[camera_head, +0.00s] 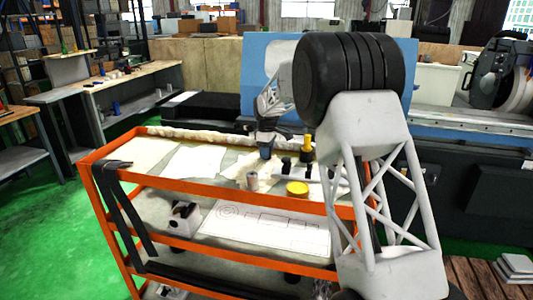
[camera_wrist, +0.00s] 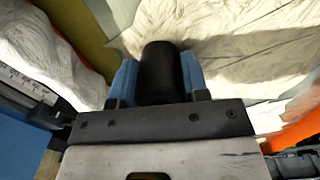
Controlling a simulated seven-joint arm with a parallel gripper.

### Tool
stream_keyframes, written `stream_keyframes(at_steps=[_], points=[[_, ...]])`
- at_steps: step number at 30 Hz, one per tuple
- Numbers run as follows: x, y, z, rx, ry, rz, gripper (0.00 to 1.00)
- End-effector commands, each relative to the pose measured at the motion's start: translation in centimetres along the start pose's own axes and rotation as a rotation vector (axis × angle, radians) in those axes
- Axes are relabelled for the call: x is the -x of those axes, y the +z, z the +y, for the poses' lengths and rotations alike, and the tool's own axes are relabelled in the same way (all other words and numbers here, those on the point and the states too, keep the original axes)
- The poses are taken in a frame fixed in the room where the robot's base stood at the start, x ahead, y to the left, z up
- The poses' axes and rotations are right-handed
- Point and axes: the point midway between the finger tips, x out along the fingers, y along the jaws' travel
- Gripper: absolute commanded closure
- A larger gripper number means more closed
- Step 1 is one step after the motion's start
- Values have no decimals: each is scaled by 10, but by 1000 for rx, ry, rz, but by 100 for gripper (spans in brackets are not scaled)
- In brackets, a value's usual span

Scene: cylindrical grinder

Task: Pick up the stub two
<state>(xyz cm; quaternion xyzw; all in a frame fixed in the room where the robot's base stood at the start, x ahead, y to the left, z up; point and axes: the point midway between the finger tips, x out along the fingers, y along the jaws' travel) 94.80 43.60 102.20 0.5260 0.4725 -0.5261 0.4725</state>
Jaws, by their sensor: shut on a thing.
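A black cylindrical stub (camera_wrist: 161,70) stands between the two blue fingertips of my gripper (camera_wrist: 160,80) in the wrist view, and the fingertips close on it from both sides. I take it as the stub two, though no label shows. In the head view my gripper (camera_head: 266,151) is low over the top shelf of the orange cart (camera_head: 225,190). The stub is mostly hidden there by the fingers. I cannot tell whether it still touches the shelf.
A grey cylinder (camera_head: 252,180), a yellow round lid (camera_head: 297,188) and a yellow-topped black item (camera_head: 307,145) stand close by on the cart. The blue machine (camera_head: 258,75) stands behind.

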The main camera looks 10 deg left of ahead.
Motion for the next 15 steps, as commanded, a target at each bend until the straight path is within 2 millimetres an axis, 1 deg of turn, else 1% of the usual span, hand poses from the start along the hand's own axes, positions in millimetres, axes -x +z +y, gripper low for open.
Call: stream_keyframes(at_steps=[1, 4, 15], points=[[0, 0, 0, 0, 0, 0, 85], [0, 0, 0, 0, 0, 0, 100], [4, 0, 0, 0, 2, 1, 100]])
